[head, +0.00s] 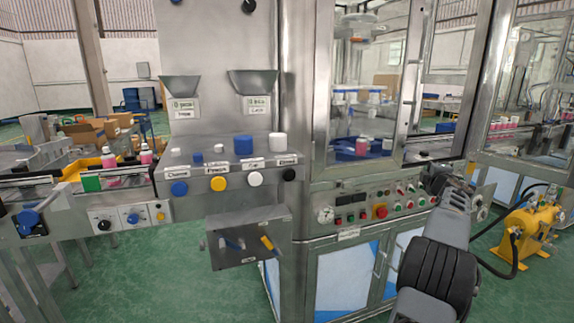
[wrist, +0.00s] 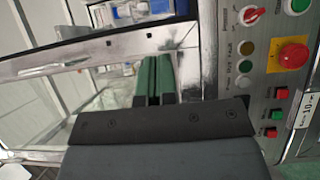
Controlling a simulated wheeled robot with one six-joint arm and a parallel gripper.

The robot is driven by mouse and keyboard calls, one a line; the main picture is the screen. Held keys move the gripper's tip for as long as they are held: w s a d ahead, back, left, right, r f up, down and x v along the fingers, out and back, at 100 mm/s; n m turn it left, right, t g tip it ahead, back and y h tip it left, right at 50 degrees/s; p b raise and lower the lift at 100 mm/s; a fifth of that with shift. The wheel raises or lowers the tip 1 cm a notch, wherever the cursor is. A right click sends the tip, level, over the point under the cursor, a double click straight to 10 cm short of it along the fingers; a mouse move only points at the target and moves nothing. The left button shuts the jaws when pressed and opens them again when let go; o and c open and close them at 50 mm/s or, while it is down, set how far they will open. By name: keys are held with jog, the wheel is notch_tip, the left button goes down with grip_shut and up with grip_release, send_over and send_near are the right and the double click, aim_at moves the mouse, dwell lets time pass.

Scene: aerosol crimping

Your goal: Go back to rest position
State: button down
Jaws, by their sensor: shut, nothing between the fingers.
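My gripper (wrist: 153,78) shows in the wrist view as two green fingers closed against each other, with nothing between them. They point at the machine's metal frame and glass door, left of the control panel (wrist: 262,85). In the head view my arm rises from the lower right, and my gripper end (head: 457,178) is in front of the crimping machine, right of its control panel (head: 365,209). The fingertips are too small to make out there. I cannot tell whether they touch the machine.
The panel carries a red emergency button (head: 380,211), which also shows in the wrist view (wrist: 292,55). A yellow pump (head: 530,229) with black hoses stands at the right. A conveyor with pink bottles (head: 146,154) runs at the left. Green floor is open at the lower left.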

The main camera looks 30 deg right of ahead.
jog(key=s+f+m+g+h+p, duration=0.1)
jog(key=s+f+m+g, duration=0.5)
jog(key=f+m+g, duration=0.3)
jog(key=w+a+f+m+g+y+p, duration=0.1)
jog(key=w+a+m+y+p, duration=0.15)
jog(key=a, duration=0.65)
jog(key=w+a+f+m+g+y+p, duration=0.1)
jog(key=a+m+y+p, duration=0.15)
jog(key=a, duration=0.65)
jog(key=s+a+r+y+p, duration=0.1)
jog(key=s+a+y+p, duration=0.15)
jog(key=a, duration=1.05)
jog(key=s+a+r+y+p, duration=0.1)
jog(key=a+y+p, duration=0.25)
jog(key=a, duration=1.05)
jog(key=s+a+r+n+p, duration=0.2)
jog(key=a+r+p, duration=0.1)
jog(key=a, duration=0.6)
jog(key=s+a+r+n+y+p, duration=0.1)
jog(key=a+r+p, duration=0.3)
jog(key=a, duration=0.5)
jog(key=shift+s+r+n+t+y, duration=0.35)
jog(key=shift+s+r+n, duration=0.25)
jog(key=shift+s+r, duration=0.3)
